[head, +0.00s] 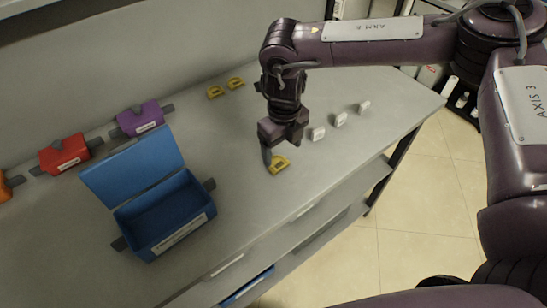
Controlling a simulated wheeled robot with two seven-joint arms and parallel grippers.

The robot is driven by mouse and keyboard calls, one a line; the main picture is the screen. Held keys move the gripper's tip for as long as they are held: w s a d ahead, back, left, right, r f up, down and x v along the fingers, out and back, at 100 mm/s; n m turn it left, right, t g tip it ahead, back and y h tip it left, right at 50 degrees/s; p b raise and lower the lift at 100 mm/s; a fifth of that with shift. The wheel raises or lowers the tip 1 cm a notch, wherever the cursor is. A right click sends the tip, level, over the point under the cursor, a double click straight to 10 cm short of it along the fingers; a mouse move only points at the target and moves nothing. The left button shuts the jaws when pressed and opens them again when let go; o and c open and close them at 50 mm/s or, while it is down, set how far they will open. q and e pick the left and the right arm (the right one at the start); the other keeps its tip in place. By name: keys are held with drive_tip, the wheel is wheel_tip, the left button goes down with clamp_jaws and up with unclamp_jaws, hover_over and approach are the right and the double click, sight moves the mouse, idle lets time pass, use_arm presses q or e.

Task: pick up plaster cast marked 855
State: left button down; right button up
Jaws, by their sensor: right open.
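Three small white pieces stand in a slanting row on the grey bench: a near one (318,133), a middle one (340,119) and a far one (364,107). They look like plaster casts, but no number such as 855 can be read on them. A yellow piece (279,165) lies at the near-left end of this row. My right gripper (271,158) points down just over the yellow piece, its jaws open. One finger shows at the piece's left side; whether it touches is unclear. My left gripper is out of view.
A blue box (165,243) with its lid open stands at the front left. Closed red (64,155), purple (140,119) and orange (4,188) boxes line the back left. Two more yellow pieces (215,92) (236,83) lie behind my gripper. The bench centre is clear.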

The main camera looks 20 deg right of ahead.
sight(279, 164)
drive_tip(key=f, duration=0.1)
drive_tip(key=f+p, duration=0.1)
drive_tip(key=f, duration=0.1)
drive_tip(key=shift+w+a+p, duration=0.15)
drive_tip(key=shift+a+p, duration=0.1)
drive_tip(key=shift+p, duration=0.15)
wheel_tip(279, 164, down, 3)
drive_tip(key=shift+w+r, duration=0.15)
drive_tip(key=c, duration=1.1)
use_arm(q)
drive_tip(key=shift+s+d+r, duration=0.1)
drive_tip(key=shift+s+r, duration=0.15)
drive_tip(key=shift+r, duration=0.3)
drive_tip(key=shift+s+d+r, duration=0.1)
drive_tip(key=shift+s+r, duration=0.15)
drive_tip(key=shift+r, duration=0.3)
use_arm(e)
drive_tip(key=shift+r, duration=0.1)
